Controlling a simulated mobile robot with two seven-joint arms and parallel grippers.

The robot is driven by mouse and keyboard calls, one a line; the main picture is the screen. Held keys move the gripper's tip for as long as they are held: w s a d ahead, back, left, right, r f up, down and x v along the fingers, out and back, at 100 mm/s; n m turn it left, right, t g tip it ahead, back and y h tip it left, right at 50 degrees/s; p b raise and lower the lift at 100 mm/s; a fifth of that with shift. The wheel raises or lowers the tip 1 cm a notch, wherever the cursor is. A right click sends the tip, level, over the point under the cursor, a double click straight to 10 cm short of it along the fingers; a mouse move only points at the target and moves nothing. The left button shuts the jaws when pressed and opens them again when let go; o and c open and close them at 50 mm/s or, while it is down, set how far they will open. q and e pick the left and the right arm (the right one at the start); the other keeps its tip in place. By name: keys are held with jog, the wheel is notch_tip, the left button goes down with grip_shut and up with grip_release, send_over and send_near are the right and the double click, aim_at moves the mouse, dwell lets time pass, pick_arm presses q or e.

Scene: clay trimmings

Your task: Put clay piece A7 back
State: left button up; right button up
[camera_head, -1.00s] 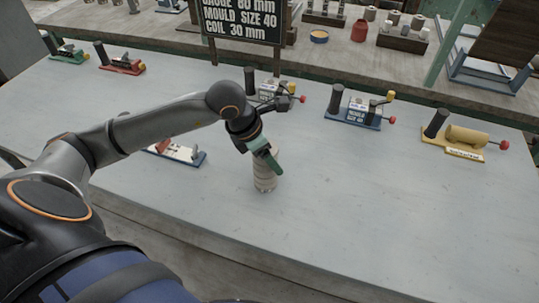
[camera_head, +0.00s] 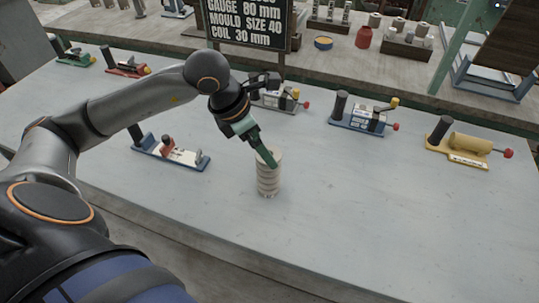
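A short upright stack of pale, ringed clay-like pieces (camera_head: 268,181) stands on the grey table. I can read no A7 label, so I cannot tell which piece is A7. My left gripper (camera_head: 268,158) reaches down from the upper left, with its green fingers overlapping the top of the stack. The fingers line up in this view and hide part of the top piece. I cannot tell whether they are open, touching or holding it. My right gripper is not in view.
A blue-based tool (camera_head: 172,153) lies left of the stack. A black sign (camera_head: 245,22) stands at the back. The front right table surface (camera_head: 400,215) is clear.

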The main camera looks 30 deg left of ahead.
pick_arm(q)
jog(key=v, duration=0.4)
jog(key=shift+s+a+r, duration=0.1)
jog(key=shift+r, duration=0.1)
jog(key=shift+f, duration=0.1)
dwell(0.3)
